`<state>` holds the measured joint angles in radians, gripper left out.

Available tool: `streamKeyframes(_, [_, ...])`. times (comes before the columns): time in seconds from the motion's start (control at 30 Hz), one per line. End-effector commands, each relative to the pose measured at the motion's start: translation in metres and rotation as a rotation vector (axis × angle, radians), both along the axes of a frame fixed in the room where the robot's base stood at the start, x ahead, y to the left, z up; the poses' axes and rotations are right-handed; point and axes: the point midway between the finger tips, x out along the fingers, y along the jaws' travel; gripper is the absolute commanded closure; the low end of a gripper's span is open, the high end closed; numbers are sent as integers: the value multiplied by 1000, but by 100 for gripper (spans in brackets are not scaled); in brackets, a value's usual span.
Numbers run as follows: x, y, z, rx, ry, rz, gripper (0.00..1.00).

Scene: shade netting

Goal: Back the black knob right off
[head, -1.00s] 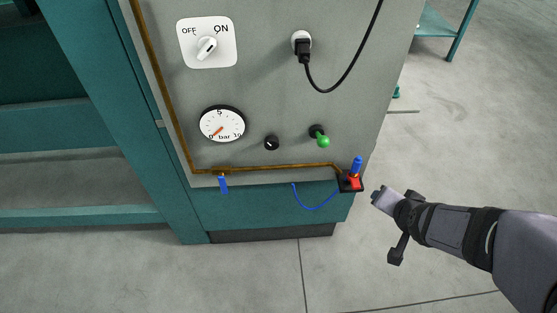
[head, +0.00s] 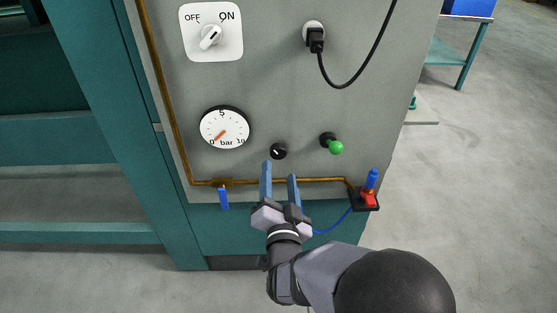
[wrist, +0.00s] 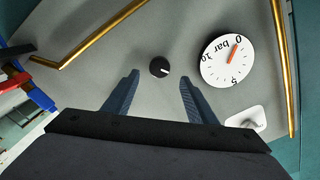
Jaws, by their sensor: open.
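The small round black knob (head: 278,151) with a white mark sits on the grey panel, right of and below the pressure gauge (head: 225,128). My gripper (head: 279,171) is open and empty, with its two blue fingers pointing up toward the panel just below the knob. In the wrist view the knob (wrist: 159,67) lies beyond and between the two fingertips (wrist: 158,78), and nothing touches it. The gauge needle points near the low end of the scale.
A green-ended lever (head: 335,147) sticks out right of the knob. A brass pipe (head: 322,181) runs below it, with a blue-handled valve (head: 223,198). A red and blue fitting (head: 370,190) is at the lower right. An OFF/ON switch (head: 210,35) and black plug (head: 316,40) are above.

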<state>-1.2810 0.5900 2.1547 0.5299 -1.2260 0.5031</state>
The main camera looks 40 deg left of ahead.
Motion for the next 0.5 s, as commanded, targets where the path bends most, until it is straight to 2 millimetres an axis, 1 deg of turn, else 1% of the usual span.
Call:
streamKeyframes(0.17, [10,9,1,0,0,-2,48])
streamKeyframes(0.5, [40,38,0,-2,0,-2,48])
